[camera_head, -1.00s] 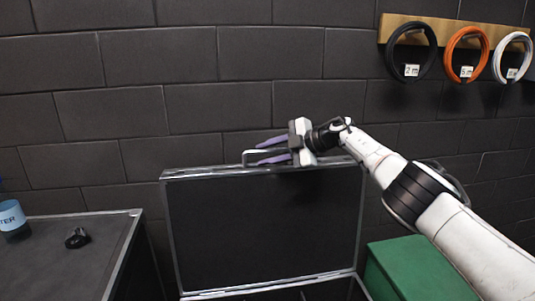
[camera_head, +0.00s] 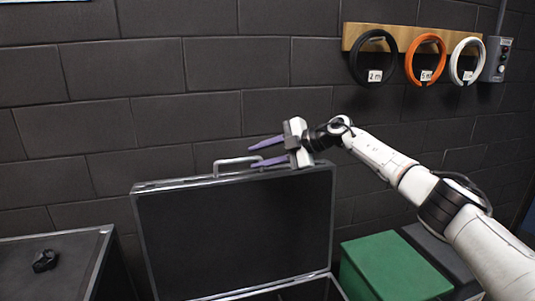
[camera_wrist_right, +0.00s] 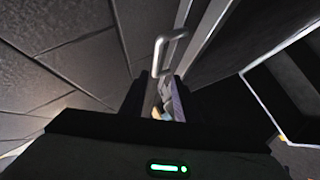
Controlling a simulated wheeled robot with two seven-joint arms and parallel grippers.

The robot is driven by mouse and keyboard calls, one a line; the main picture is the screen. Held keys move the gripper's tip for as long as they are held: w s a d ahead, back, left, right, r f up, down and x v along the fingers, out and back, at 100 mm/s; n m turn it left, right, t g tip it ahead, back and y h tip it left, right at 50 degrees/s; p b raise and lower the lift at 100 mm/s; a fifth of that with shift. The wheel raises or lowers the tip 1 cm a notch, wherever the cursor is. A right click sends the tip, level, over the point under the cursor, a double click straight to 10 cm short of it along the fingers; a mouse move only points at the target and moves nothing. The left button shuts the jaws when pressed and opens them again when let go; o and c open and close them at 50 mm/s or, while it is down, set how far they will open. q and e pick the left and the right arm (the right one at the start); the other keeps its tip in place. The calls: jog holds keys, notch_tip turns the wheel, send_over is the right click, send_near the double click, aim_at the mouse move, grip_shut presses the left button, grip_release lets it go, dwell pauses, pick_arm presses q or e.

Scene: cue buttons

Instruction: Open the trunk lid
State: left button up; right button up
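The trunk lid (camera_head: 235,235) stands upright and open, a dark panel with a metal rim, above the trunk's open box (camera_head: 300,290). Its metal handle (camera_head: 237,160) is on the top edge. The handle also shows in the right wrist view (camera_wrist_right: 160,55). My right gripper (camera_head: 252,153) is at the lid's top edge, at the right end of the handle. Its two purple fingers are apart, pointing left, with nothing seen held between them. Whether the fingers touch the handle is unclear. My left gripper is not in view.
A green box (camera_head: 395,268) stands right of the trunk. A dark table (camera_head: 70,275) with a small black object (camera_head: 45,260) is at the left. Black, orange and white cable coils hang on a wooden board (camera_head: 460,37) on the brick wall close behind the lid.

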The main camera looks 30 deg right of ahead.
jog(key=shift+v, duration=1.25)
jog(key=s+a+f+m+t+y, duration=0.15)
jog(key=s+a+f, duration=0.25)
jog(key=a+f, duration=0.7)
jog(key=s+a+f+m+t+y, duration=0.1)
jog(key=s+a+f+m+y, duration=0.15)
jog(key=a+f, duration=0.85)
jog(key=s+f+m+g+h, duration=0.1)
jog(key=s+f+m+h, duration=0.2)
jog(key=s+f, duration=0.4)
jog(key=s+a+f+m+g+h, duration=0.1)
jog(key=s+f+m, duration=0.5)
jog(key=s, duration=1)
jog(key=s+a+f+m+g+h, duration=0.1)
jog(key=s+f+m+h, duration=0.3)
jog(key=s+f, duration=0.5)
jog(key=s+g+h, duration=0.1)
jog(key=s, duration=0.2)
jog(key=shift+m+g, duration=0.3)
jog(key=shift+g, duration=0.05)
